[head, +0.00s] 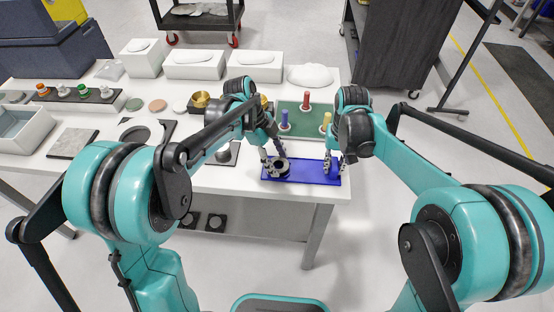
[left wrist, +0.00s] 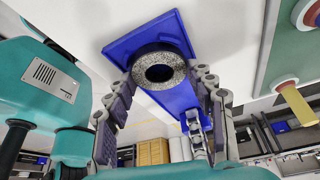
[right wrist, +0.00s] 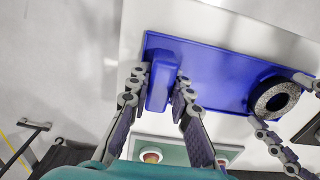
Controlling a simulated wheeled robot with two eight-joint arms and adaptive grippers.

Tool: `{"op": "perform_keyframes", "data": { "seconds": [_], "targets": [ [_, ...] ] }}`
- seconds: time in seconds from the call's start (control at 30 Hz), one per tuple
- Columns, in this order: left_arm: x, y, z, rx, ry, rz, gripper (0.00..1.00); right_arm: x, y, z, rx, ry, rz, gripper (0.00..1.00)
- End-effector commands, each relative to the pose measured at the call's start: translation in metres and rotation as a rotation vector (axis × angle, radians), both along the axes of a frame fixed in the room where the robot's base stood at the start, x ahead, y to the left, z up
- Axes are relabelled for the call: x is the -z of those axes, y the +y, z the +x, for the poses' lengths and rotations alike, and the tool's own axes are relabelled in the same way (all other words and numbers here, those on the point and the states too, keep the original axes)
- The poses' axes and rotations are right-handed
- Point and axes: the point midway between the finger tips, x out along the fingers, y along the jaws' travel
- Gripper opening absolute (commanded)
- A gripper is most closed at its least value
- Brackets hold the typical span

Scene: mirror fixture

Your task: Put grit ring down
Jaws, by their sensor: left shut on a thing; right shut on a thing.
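The grit ring (head: 269,172) is a dark ring with a speckled grey face, over the left end of a blue plate (head: 308,173). It also shows in the left wrist view (left wrist: 178,72) and the right wrist view (right wrist: 262,91). My left gripper (head: 274,156) has its fingers on opposite sides of the ring and is shut on it. The ring lies flat against the plate or just above it; I cannot tell which. My right gripper (head: 334,166) is shut on a raised blue block (right wrist: 159,84) at the other end of the plate.
Behind the plate, a green board (head: 294,118) carries red, yellow and purple pegs. White boxes (head: 195,65) and a white mound (head: 310,76) stand at the back. Grey tiles and trays fill the table's left. The plate lies near the table's front right corner.

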Motion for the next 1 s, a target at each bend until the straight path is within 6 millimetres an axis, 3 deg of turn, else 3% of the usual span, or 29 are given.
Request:
{"op": "perform_keyframes", "data": {
  "seconds": [0.07, 0.1, 0.17, 0.2, 0.57, 0.67, 1.0],
  "targets": [
    [0.002, 0.000, 0.000, 0.000, 0.000, 0.000, 0.13, 0.000, 0.000, 0.000, 0.000, 0.000, 0.000, 0.00],
    [0.003, 0.000, 0.000, 0.000, 0.000, 0.000, 0.57, 0.000, 0.000, 0.000, 0.000, 0.000, 0.000, 0.00],
    [0.002, 0.000, 0.000, 0.000, 0.000, 0.000, 0.73, 0.000, 0.000, 0.000, 0.000, 0.000, 0.000, 0.00],
    [0.002, 0.000, 0.000, 0.000, 0.000, 0.000, 0.75, 0.000, 0.000, 0.000, 0.000, 0.000, 0.000, 0.00],
    [-0.002, 0.000, 0.000, 0.000, 0.000, 0.000, 0.75, 0.000, 0.000, 0.000, 0.000, 0.000, 0.000, 0.00],
    [-0.014, 0.006, 0.002, -0.001, -0.001, 0.000, 0.75, 0.000, 0.000, 0.000, 0.000, 0.000, 0.000, 0.00],
    [-0.081, 0.033, 0.009, -0.002, 0.001, 0.000, 0.75, 0.000, 0.000, 0.000, 0.000, 0.000, 0.000, 0.00]
  ]
}}
